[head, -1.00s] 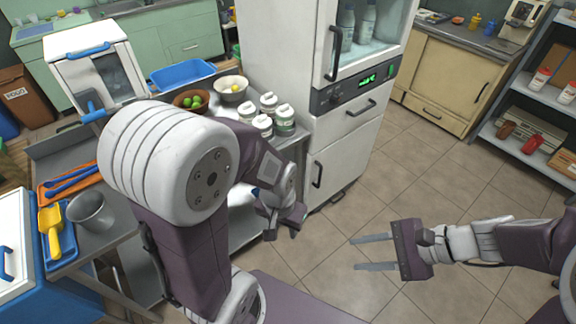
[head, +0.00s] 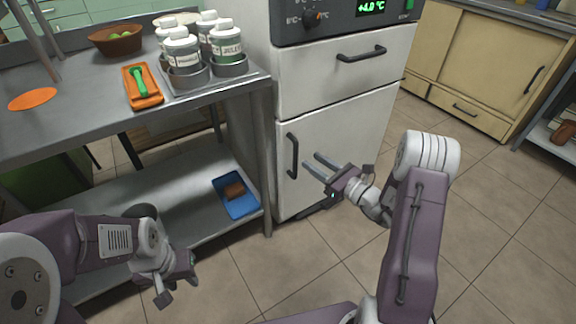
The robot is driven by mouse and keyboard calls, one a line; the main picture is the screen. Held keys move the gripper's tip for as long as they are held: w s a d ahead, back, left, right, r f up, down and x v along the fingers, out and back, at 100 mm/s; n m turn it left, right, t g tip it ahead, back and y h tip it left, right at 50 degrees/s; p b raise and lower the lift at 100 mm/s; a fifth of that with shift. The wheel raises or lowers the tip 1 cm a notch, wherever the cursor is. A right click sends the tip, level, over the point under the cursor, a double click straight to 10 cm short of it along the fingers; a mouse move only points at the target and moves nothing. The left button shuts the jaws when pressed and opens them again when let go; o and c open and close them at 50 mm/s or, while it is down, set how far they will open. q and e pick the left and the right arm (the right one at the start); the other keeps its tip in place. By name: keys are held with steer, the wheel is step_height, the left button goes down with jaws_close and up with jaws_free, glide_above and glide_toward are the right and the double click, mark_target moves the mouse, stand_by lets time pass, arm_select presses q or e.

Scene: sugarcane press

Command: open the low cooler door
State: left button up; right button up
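The white cooler (head: 340,82) stands in the middle of the head view. Its low door (head: 333,135) is closed, with a dark vertical handle (head: 292,156) on its left side. My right gripper (head: 315,167) is open and empty in front of the low door. Its two parallel fingers point left toward the handle, and a gap seems to show between fingertips and handle. My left gripper (head: 177,282) is low at the left, in front of the steel table, pointing down. Its fingers are too foreshortened to tell its opening.
A steel table (head: 75,125) stands left of the cooler, with several jars (head: 184,54) on top. A blue tray (head: 236,205) with a brown block lies on its lower shelf. A cream cabinet (head: 485,65) is at the back right. The floor (head: 500,230) at right is clear.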

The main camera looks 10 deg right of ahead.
mark_target(297, 151)
steer(key=b+x, duration=0.1)
steer(key=x, duration=0.1)
steer(key=b+x, duration=0.1)
steer(key=x, duration=0.2)
steer(key=b+x, duration=0.2)
steer(key=x, duration=0.1)
steer(key=shift+f, duration=0.3)
steer(key=shift+w+a+r, duration=0.1)
steer(key=shift+w+r, duration=0.05)
steer(key=shift+w, duration=0.25)
jaws_close()
stand_by(0.8)
